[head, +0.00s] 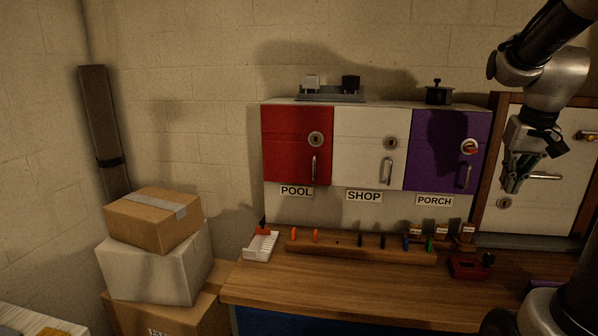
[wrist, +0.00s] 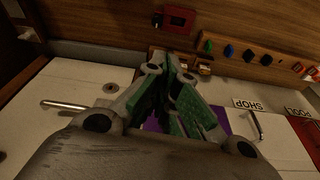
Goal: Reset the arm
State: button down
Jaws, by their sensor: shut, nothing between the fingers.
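My gripper (head: 511,184) is raised at the right in the head view, in front of the white door panel beside the purple cabinet. It also shows in the wrist view (wrist: 172,62), with its fingers together and nothing between them. The cabinet has a red POOL door (head: 290,146), a white SHOP door (head: 365,150) and a purple PORCH door (head: 435,140). All three doors look closed. A key with an orange-and-silver head (head: 469,147) sits in the PORCH lock. In the wrist view my gripper hides much of the purple door (wrist: 215,122).
A wooden key rack (head: 340,247) with several coloured keys lies on the bench (head: 330,290). A white tray (head: 261,247) is left of it and a red holder (head: 468,267) right. Stacked boxes (head: 155,260) stand at the left. The bench front is clear.

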jog(key=s+a+f+n+t+y, duration=0.1)
jog(key=s+a+n, duration=0.3)
jog(key=s+a, duration=1)
jog(key=shift+a+f, duration=0.45)
jog(key=shift+f, duration=0.05)
